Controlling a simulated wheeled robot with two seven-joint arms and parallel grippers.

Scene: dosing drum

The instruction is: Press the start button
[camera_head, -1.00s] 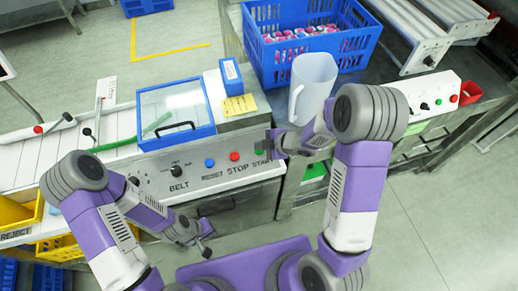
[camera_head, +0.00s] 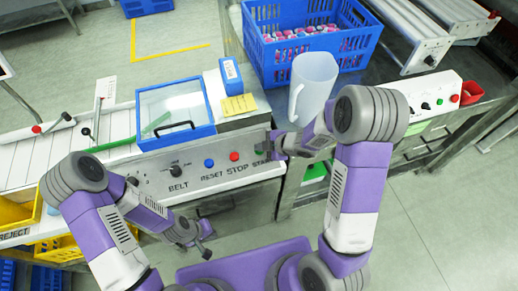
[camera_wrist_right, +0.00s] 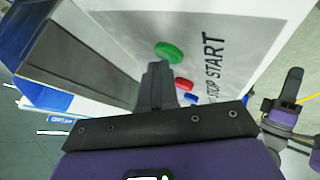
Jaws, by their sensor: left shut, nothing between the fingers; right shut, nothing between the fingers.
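The start button is a round green button (camera_wrist_right: 168,52) beside the word START on the pale control panel (camera_wrist_right: 225,20). In the right wrist view my right gripper (camera_wrist_right: 158,68) is shut and empty, its tips right by the button's lower edge; I cannot tell whether they touch it. In the head view my right gripper (camera_head: 272,142) is at the panel's right end and largely hides the button. My left gripper (camera_head: 207,247) is shut and empty, low in front of the panel.
A red stop button (camera_head: 234,156) and blue reset button (camera_head: 209,163) sit left of START, with a black belt knob (camera_head: 176,170) further left. A clear jug (camera_head: 312,88) and blue crate (camera_head: 262,62) stand behind my right gripper. A blue-framed lid (camera_head: 210,112) is above the panel.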

